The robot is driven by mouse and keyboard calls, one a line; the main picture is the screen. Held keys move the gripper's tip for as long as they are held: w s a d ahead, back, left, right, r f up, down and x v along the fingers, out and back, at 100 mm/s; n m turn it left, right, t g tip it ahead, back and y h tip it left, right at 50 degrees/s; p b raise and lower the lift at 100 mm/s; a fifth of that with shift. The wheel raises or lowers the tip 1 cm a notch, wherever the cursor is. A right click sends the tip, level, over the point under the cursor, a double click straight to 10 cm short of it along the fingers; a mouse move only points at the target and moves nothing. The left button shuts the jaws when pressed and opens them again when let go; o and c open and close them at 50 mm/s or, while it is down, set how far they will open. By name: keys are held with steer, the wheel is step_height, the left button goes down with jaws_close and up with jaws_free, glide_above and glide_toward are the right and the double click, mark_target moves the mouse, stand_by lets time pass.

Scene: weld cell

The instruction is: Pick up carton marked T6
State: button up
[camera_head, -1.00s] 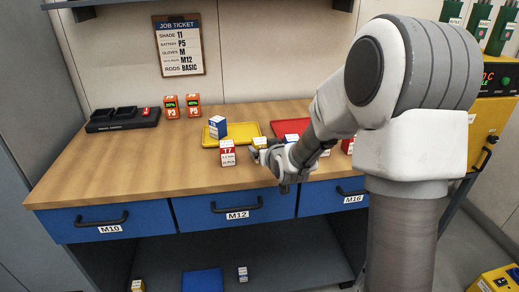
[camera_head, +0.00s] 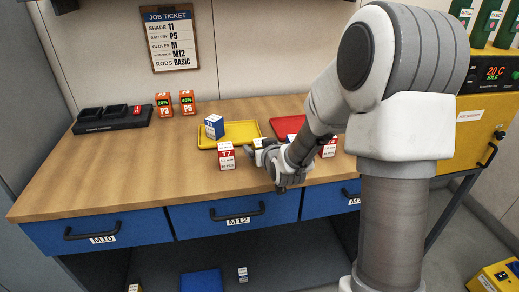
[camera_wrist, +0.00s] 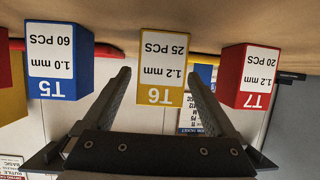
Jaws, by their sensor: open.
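The T6 carton is yellow with a white label. It stands upside down in the wrist view (camera_wrist: 163,45), framed between the two fingers of my gripper (camera_wrist: 158,75). The fingers are open, one on each side, with gaps to the carton; I cannot tell how far it reaches between them. In the head view my gripper (camera_head: 260,160) is low over the bench front, just right of the red T7 carton (camera_head: 227,158), and hides most of T6. In the wrist view the red T7 carton (camera_wrist: 247,75) is to the right and the blue T5 carton (camera_wrist: 58,60) to the left.
The wooden bench (camera_head: 120,180) is clear at left. A yellow tray (camera_head: 240,130) with a blue carton (camera_head: 214,127) is behind T7. A red tray (camera_head: 287,125) and a red-white carton (camera_head: 328,149) are near my arm. Battery packs (camera_head: 187,102) stand at the back.

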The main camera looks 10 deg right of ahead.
jaws_close()
stand_by(0.4)
